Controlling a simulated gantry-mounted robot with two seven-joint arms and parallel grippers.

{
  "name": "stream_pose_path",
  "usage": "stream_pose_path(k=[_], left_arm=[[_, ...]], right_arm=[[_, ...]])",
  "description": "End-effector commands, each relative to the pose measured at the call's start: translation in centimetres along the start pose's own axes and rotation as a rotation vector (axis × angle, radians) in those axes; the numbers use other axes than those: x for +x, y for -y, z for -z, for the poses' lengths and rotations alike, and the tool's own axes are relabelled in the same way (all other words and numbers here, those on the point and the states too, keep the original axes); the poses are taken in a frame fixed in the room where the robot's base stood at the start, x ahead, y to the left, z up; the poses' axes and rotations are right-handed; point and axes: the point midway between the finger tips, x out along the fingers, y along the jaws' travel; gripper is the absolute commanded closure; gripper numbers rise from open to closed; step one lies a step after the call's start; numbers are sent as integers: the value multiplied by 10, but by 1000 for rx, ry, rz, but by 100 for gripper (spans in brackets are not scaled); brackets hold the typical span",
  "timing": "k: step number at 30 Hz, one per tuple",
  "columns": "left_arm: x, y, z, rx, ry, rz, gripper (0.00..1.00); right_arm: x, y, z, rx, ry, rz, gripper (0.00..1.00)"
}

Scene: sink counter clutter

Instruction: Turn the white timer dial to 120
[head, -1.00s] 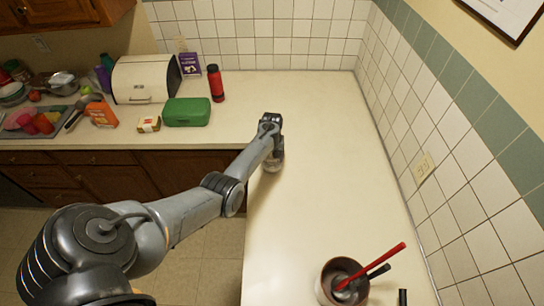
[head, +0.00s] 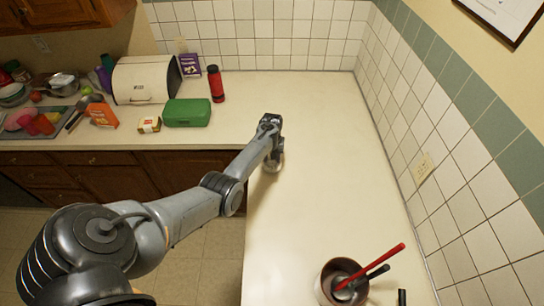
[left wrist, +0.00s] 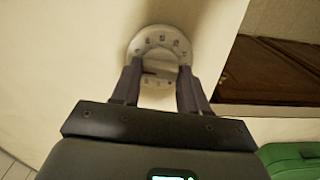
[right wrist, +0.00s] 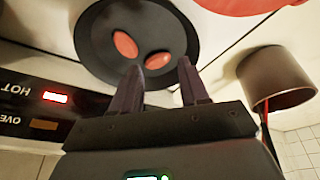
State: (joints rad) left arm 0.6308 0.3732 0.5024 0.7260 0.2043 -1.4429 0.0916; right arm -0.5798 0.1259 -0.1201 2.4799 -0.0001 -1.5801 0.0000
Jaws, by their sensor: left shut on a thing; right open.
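The white timer dial (left wrist: 142,44) lies on the counter in the left wrist view, a pale round ring with dark marks and numbers too blurred to read. My left gripper (left wrist: 158,72) is shut on the dial's middle part, one finger on each side. In the head view the dial (head: 274,166) shows only in part beneath my left gripper (head: 271,150), which hides the rest. My right gripper (right wrist: 160,80) is open and empty in the right wrist view, with a black pan beyond its fingers. It does not show in the head view.
The pan (right wrist: 90,40) holds two orange-red pieces, near a panel marked HOT (right wrist: 30,95). A pot (head: 325,283) with red and black handles stands at the front right. A green box (head: 187,112) and red bottle (head: 216,84) stand behind. The counter around the dial is clear.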

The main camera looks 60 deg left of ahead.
Motion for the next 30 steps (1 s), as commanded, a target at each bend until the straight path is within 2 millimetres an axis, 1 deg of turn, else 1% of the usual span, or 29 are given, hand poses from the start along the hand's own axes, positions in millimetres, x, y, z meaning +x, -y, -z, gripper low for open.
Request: stream_pose_path(k=[5, 15, 30], left_arm=[[-2, 1, 0, 131, 0, 1, 86], [-1, 1, 0, 452, 1, 1, 86], [0, 1, 0, 928, 1, 1, 86]], right_arm=[[-8, 0, 3, 3, -1, 2, 56], [-18, 2, 6, 9, -2, 7, 56], [-23, 0, 8, 5, -1, 4, 56]])
